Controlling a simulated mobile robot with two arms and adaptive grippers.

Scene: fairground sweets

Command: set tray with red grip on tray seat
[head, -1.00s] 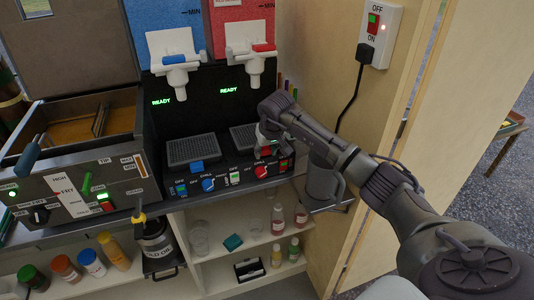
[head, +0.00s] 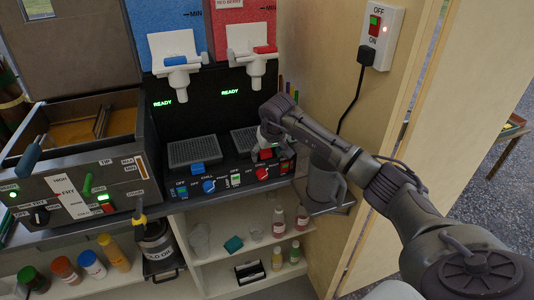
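The tray with the red grip is a dark ribbed drip tray (head: 241,138) under the red dispenser's tap. Its red grip (head: 264,154) shows at its front right, just above the control panel. My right gripper (head: 263,143) is at the tray's right front, right by the red grip. Its fingers are small and partly hidden, so I cannot tell whether they are closed on the grip. The tray seat is mostly hidden under the tray and gripper; I cannot tell whether the tray lies flat in it. My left gripper is not in view.
A similar tray with a blue grip (head: 198,168) lies to the left. The control panel (head: 222,182) with knobs and switches runs along the front. A grey jug (head: 323,184) stands to the right, under my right forearm. A fryer (head: 75,185) is at the left.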

